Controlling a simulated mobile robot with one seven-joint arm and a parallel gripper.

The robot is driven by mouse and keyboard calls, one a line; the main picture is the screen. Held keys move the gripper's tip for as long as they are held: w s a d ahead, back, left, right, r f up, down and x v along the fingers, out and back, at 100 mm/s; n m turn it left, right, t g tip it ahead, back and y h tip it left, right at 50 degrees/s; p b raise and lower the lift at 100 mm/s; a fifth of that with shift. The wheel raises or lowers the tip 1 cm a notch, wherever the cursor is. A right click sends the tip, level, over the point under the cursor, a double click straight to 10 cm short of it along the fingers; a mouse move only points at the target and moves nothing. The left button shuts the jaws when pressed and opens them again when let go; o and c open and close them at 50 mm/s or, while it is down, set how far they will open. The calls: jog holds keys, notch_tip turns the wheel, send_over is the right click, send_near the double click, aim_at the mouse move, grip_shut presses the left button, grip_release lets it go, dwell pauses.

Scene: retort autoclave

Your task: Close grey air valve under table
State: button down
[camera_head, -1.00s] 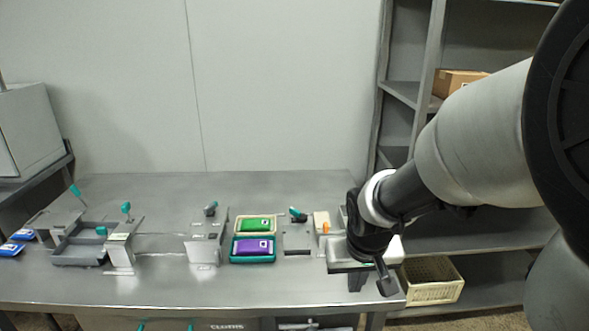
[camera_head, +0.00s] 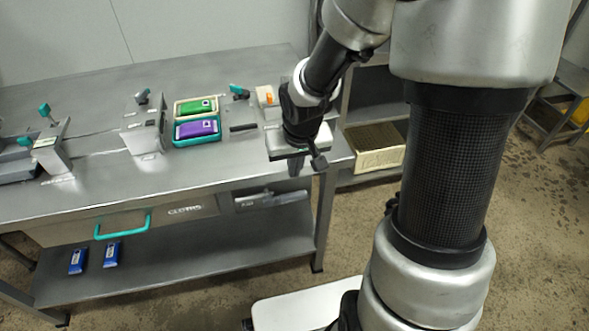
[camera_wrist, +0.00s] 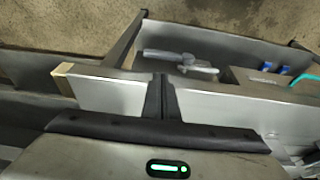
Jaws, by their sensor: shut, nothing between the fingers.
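The grey air valve (camera_head: 270,198) is a light grey lever on a pipe under the front edge of the steel table (camera_head: 95,180), near its right end. It also shows in the wrist view (camera_wrist: 185,61), beyond the table edge and above my fingertips in the picture. My gripper (camera_head: 297,167) is over the table's front right corner, above and to the right of the valve in the head view and apart from it. Its dark fingers (camera_wrist: 161,82) are together and empty. Whether the lever is fully turned is hard to tell.
A drawer with a teal handle (camera_head: 123,226) is left of the valve. Two blue packs (camera_head: 111,254) lie on the lower shelf. Purple (camera_head: 197,129) and green (camera_head: 196,107) packs sit in trays on top. A cream crate (camera_head: 375,150) stands right of the table. The floor in front is open.

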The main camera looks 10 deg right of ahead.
jog(key=b, duration=0.3)
send_over(292, 194)
jog(key=s, duration=0.1)
notch_tip(292, 194, down, 9)
jog(key=shift+s+r, duration=0.1)
jog(key=shift+r, duration=0.1)
jog(key=shift+f+b, duration=0.35)
jog(key=shift+f, duration=0.3)
jog(key=shift+d+p, duration=0.1)
jog(key=shift+p, duration=0.4)
jog(key=shift+f+y, duration=0.1)
jog(key=shift+y, duration=0.2)
